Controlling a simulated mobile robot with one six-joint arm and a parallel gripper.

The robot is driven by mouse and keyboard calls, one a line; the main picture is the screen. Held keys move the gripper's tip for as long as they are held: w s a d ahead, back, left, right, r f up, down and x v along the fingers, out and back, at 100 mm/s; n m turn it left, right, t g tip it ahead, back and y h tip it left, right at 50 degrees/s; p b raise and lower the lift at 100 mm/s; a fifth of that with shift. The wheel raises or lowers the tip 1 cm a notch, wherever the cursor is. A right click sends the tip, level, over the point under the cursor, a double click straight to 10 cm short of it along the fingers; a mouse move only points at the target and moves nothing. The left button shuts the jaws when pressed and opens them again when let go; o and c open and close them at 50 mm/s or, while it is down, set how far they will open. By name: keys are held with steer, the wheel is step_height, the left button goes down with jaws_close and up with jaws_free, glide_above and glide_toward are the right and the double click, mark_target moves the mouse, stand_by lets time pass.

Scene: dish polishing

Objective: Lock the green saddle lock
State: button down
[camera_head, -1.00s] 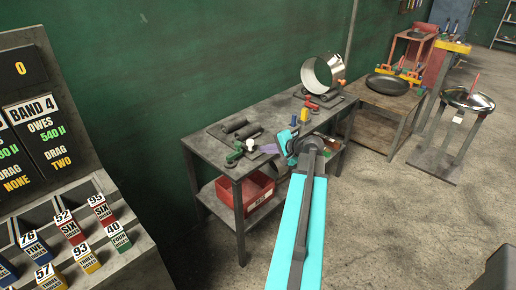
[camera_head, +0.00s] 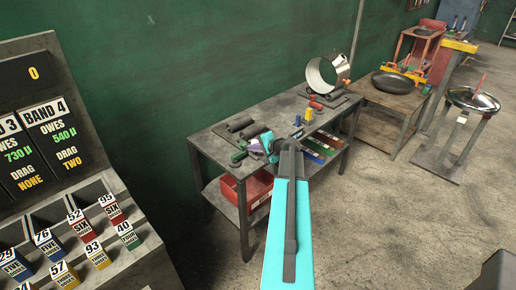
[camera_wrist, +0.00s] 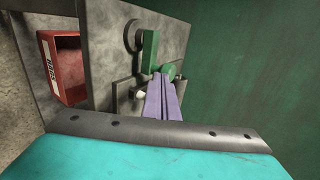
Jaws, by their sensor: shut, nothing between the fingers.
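The green saddle lock (camera_head: 239,156) is at the near left corner of the metal workbench (camera_head: 211,147). In the wrist view a long green handle (camera_wrist: 149,50) and a smaller green part (camera_wrist: 169,69) show just beyond my fingertips. My gripper (camera_wrist: 161,80) has purple fingers, shut with nothing between them. The tips are very close to the smaller green part; I cannot tell whether they touch it. In the head view my gripper (camera_head: 250,147) is just right of the green lock and partly covers that corner. A white knob (camera_wrist: 140,95) lies left of the fingers.
Dark cylinders (camera_head: 240,124) lie behind the lock on the bench. A red rag bin (camera_head: 258,188) sits on the lower shelf. Open floor (camera_head: 385,215) lies to the right.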

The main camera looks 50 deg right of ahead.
steer(key=shift+w, duration=0.7)
steer(key=shift+w, duration=0.15)
